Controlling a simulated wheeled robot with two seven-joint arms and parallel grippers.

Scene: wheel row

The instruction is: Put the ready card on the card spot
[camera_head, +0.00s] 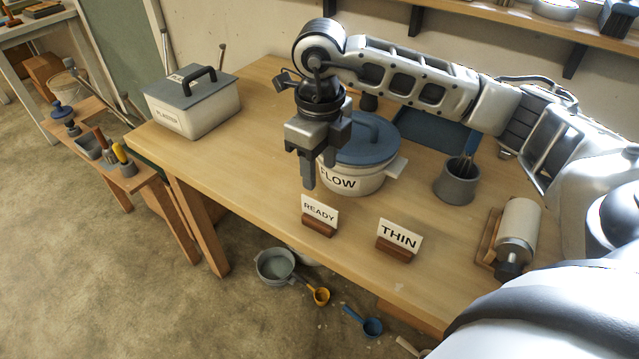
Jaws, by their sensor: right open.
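The ready card (320,211) is a white card reading "READY", upright in a small wooden holder (318,229) near the table's front edge. My right gripper (314,172) points down just above and behind the ready card, in front of the white pot (352,184). It is open, and I see nothing between its fingers. One finger hangs close over the card, apart from it as far as I can tell. I cannot make out a marked card spot. My left gripper is not in view.
A "THIN" card (400,234) stands right of the ready card. The pot has a blue lid and a "FLOW" label. A lidded box (197,112) is at the left, a brush cup (457,183) and a roller (517,225) at the right. The wooden table (240,185) is clear between box and pot.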

